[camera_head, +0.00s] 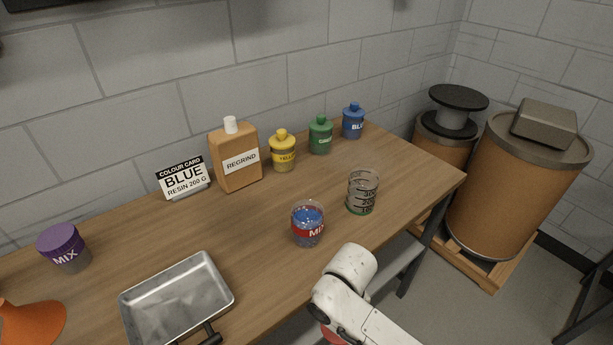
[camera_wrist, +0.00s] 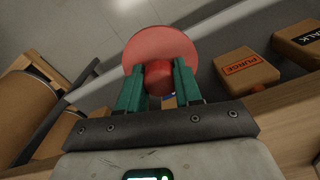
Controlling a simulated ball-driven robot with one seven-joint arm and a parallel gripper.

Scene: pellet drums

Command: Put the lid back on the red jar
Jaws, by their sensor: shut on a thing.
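The red jar (camera_head: 308,232) is a clear jar with a red "MIX" band and blue contents. It stands upright on the table, and no lid shows on its top. In the wrist view, my gripper (camera_wrist: 158,80) is shut on the knob of a round red lid (camera_wrist: 160,42), holding it clear of any surface. In the head view my white arm reaches in at the lower middle, in front of the table edge. A small bit of red (camera_head: 331,336) shows beside it, probably the lid; my fingers are hidden there.
A graduated beaker (camera_head: 362,194) stands right of the jar. A metal tray (camera_head: 222,276), a purple-lidded jar (camera_head: 63,245) and an orange object (camera_head: 32,322) are at left. A card (camera_head: 183,178) and several bottles, including regrind (camera_head: 238,160), line the back. Drums (camera_head: 520,180) stand right.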

